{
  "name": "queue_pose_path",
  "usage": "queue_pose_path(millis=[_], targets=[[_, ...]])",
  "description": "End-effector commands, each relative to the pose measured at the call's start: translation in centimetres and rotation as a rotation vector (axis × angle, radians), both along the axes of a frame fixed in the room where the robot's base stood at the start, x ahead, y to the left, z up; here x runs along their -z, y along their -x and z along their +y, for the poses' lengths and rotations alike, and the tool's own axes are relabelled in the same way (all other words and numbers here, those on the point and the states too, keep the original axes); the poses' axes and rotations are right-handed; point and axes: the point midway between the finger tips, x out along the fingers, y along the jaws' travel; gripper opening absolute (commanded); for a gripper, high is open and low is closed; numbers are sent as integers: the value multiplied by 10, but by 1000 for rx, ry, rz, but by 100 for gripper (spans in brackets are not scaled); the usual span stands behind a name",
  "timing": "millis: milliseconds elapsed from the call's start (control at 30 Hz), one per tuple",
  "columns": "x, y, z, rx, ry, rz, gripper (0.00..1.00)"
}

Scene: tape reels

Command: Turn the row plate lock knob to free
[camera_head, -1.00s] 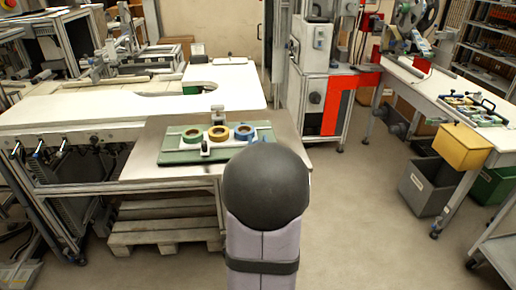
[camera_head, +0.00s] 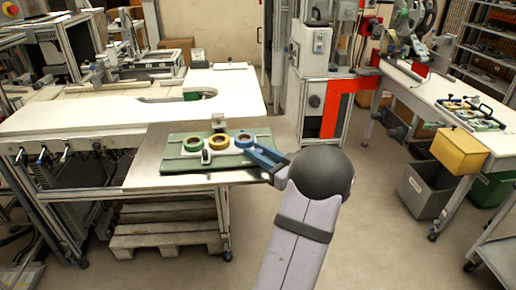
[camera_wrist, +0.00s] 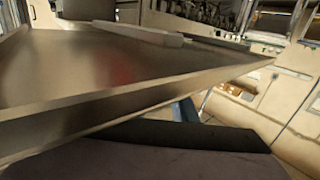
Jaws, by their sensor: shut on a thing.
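The row plate (camera_head: 180,163) is a green plate with a pale strip, on the near end of the metal table. Several small parts stand on it: a green reel (camera_head: 193,145) and a yellow reel (camera_head: 219,143) show clearly, with another reel at the right partly covered. A small dark and pale knob-like part (camera_head: 206,157) stands at the plate's front edge, with nothing touching it. The blue end of my arm (camera_head: 266,158) reaches the plate's right end. My fingertips and what they hold cannot be made out. The wrist view shows no knob.
The metal tabletop (camera_head: 145,165) ends close to my arm; its edge and corner (camera_wrist: 230,78) fill much of the wrist view. A pallet (camera_head: 165,225) lies underneath. A yellow bin (camera_head: 460,152) hangs from the right bench. Open floor lies between.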

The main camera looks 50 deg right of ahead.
Motion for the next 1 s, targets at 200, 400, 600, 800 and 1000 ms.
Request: queue_pose_path(millis=[200,400,600,800,1000], targets=[[-3,-1,-1,-80,2,-5,2],[-3,-1,-1,-106,4,-6,3],[-3,-1,0,-109,5,-7,2],[-4,-1,0,-108,6,-8,37],[-2,-1,0,-108,4,-5,44]])
